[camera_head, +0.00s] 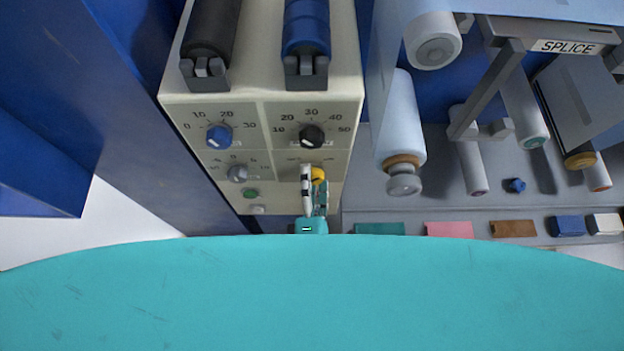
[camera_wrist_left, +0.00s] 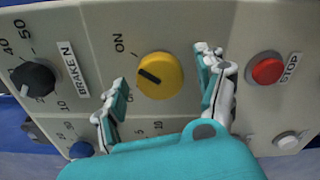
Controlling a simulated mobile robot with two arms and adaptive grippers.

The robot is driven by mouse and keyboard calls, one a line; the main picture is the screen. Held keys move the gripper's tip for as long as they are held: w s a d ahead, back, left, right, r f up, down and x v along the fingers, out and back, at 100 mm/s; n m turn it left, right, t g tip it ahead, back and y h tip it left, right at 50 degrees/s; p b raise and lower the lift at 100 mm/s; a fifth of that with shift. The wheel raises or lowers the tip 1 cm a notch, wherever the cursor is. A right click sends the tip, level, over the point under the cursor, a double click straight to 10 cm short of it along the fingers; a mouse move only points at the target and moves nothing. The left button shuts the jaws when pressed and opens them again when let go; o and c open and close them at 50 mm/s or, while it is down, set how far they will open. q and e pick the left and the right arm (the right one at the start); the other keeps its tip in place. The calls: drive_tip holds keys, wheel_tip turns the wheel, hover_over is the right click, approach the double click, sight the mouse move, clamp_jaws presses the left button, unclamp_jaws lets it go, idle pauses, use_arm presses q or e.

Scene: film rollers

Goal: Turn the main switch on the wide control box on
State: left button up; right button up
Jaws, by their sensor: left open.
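The wide cream control box (camera_head: 262,95) stands left of centre in the head view. Its main switch is a yellow knob (camera_head: 318,174) low on the right of the front panel, partly covered by my left gripper (camera_head: 313,186). In the left wrist view the yellow knob (camera_wrist_left: 160,75) has a dark pointer line and an ON label (camera_wrist_left: 119,43) at its upper left. The line points towards the left, slightly up in the picture. My left gripper (camera_wrist_left: 164,90) is open, with one teal-padded finger on each side of the knob; contact cannot be told. My right gripper is not in view.
A red STOP button (camera_wrist_left: 267,70) is close beside the right finger in the wrist view. A black knob (camera_wrist_left: 33,79) marked BRAKE N is at left. The head view shows a blue knob (camera_head: 219,136), a green button (camera_head: 251,193) and film rollers (camera_head: 402,130) at right.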

use_arm(q)
drive_tip(key=s, duration=0.7)
drive_tip(key=shift+s, duration=0.3)
